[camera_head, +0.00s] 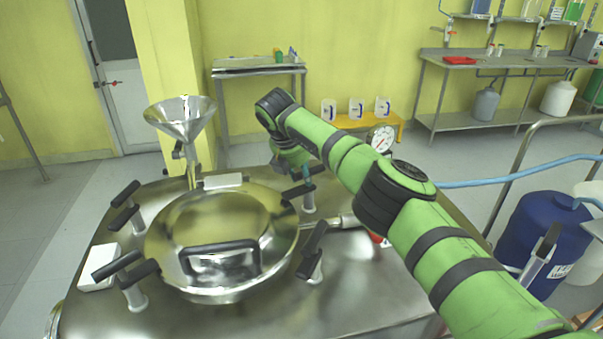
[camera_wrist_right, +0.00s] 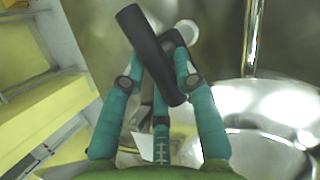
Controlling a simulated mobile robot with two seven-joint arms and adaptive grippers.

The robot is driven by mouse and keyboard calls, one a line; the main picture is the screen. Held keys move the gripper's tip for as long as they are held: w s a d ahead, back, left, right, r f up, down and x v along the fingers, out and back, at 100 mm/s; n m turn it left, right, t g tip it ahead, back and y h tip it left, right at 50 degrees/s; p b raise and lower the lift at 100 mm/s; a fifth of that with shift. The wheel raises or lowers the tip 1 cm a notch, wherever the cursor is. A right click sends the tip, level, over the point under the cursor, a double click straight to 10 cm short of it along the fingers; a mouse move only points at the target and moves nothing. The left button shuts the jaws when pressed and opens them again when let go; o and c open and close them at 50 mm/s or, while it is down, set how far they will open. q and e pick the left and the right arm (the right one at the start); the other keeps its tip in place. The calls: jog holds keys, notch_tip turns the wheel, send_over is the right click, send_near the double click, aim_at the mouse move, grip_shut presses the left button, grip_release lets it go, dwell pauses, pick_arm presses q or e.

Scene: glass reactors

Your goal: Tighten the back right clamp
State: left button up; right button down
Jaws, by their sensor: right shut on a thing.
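The reactor lid (camera_head: 215,215) is a round metal cover with a black handle, ringed by black-handled clamps. The back right clamp (camera_head: 298,191) has black handles on a light post, at the lid's right rear edge. My right gripper (camera_head: 305,174) reaches down over it from behind, mostly hidden by my green arm. In the right wrist view, the teal fingers of the gripper (camera_wrist_right: 160,62) are closed around the clamp's black handle (camera_wrist_right: 150,50), which slants between them. My left gripper is out of view.
Other clamps stand at the back left (camera_head: 124,207), front left (camera_head: 126,274) and front right (camera_head: 313,252). A metal funnel (camera_head: 181,117) rises behind the lid. A pressure gauge (camera_head: 381,138) stands beyond my arm. A blue drum (camera_head: 540,235) is at right.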

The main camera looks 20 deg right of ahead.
jog(key=shift+f, duration=0.1)
jog(key=c, duration=0.9)
grip_release()
jog(key=shift+d, duration=0.1)
jog(key=v, duration=1.2)
